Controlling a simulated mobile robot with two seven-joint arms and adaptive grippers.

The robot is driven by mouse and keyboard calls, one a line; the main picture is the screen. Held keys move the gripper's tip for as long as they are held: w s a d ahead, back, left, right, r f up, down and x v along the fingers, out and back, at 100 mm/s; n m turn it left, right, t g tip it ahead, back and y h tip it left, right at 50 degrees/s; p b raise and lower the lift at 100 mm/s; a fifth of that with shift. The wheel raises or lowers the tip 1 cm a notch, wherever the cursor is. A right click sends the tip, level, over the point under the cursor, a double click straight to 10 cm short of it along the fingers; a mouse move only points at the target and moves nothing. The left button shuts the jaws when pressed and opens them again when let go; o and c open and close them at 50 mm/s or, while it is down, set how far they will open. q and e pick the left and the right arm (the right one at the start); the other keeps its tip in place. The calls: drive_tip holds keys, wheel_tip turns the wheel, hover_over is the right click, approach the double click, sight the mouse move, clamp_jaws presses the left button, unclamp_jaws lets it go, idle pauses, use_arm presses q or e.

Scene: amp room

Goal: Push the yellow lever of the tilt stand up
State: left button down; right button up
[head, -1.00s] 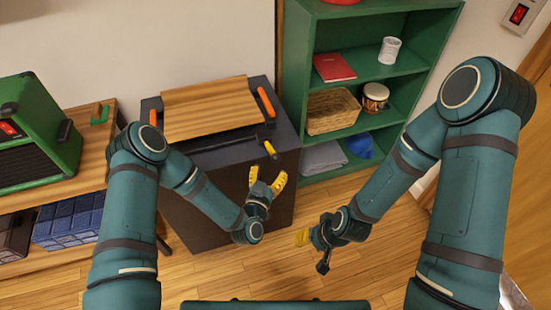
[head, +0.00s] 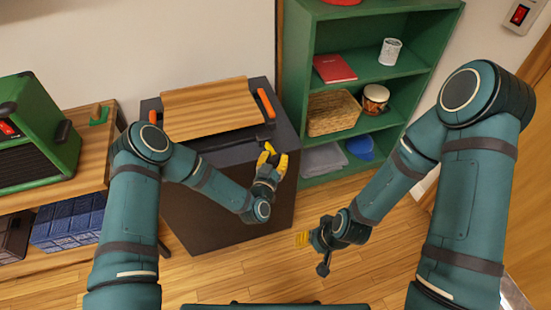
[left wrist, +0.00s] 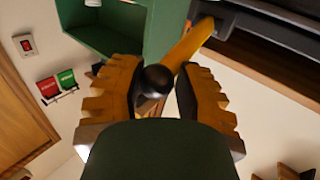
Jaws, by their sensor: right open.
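The tilt stand has a tilted wooden board (head: 212,108) on a dark cabinet, with a dark bar along the board's front edge. Its yellow lever (left wrist: 194,42) extends from a dark part at the top of the left wrist view and ends in a black knob (left wrist: 157,79). My left gripper (head: 273,159) is at the lever, below the bar's right end. Its yellow fingers stand on both sides of the knob, with a narrow gap at the right finger; contact is unclear. In the head view the fingers hide most of the lever. My right gripper (head: 303,239) is open and empty, low over the floor.
A green shelf (head: 297,100) with a basket (head: 332,111), a drum and a red book stands close to the right of the stand. A wooden bench (head: 92,150) with a green amp (head: 35,135) is at the left. The floor in front is clear.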

use_arm(q)
drive_tip(key=shift+d+r, duration=0.15)
drive_tip(key=shift+r, duration=0.05)
